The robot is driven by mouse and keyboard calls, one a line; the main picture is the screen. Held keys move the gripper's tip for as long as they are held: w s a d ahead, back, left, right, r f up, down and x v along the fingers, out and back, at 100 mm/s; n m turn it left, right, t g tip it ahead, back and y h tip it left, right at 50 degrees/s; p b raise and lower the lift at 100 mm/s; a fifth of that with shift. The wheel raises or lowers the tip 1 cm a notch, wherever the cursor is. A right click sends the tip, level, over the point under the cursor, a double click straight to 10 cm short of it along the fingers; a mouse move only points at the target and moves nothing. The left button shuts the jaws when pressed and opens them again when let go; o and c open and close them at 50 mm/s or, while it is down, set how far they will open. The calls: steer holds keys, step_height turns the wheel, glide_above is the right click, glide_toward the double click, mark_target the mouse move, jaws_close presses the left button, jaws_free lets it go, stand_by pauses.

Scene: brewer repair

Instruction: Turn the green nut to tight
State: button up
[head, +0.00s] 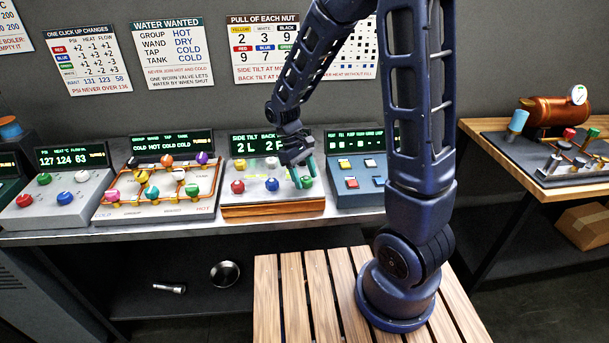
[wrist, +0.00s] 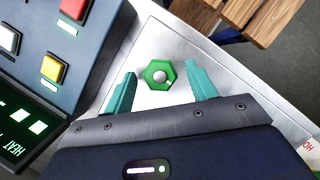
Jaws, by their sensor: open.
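The green nut (head: 307,182) is at the right end of the tilt panel (head: 272,210), partly hidden behind my gripper in the head view. In the wrist view the green nut (wrist: 149,81) is a hexagon with a grey stud in its middle, on a bare metal surface. My gripper (head: 304,178) is open above it, pointing down. In the wrist view its two teal fingers (wrist: 161,72) stand on either side of the nut, with a gap on each side. The panel's screen (head: 258,144) reads "SIDE TILT" with "2 L" and "2 F", partly hidden.
A red nut (head: 237,187) and a blue nut (head: 271,184) sit left of the green one. A button console (head: 360,197) stands close to the right. A valve panel (head: 158,205) stands to the left. A wooden slatted surface (head: 295,295) lies in front.

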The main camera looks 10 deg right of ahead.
steer(key=c, duration=1)
steer(key=shift+m, duration=0.3)
steer(key=m+g+y, duration=0.1)
steer(key=m, duration=0.2)
steer(key=shift+w+d+m, duration=0.1)
steer(key=shift+d+m, duration=0.05)
steer(key=shift+m, duration=0.25)
steer(key=m+y, duration=0.2)
steer(key=m, duration=0.2)
steer(key=shift+d+m, duration=0.1)
steer(key=shift+m, duration=0.2)
steer(key=m+y, duration=0.2)
steer(key=m, duration=0.2)
steer(key=shift+d, duration=0.1)
steer(key=shift+m+t+y, duration=0.5)
steer(key=shift+m+y, duration=0.2)
steer(key=shift+m, duration=1.7)
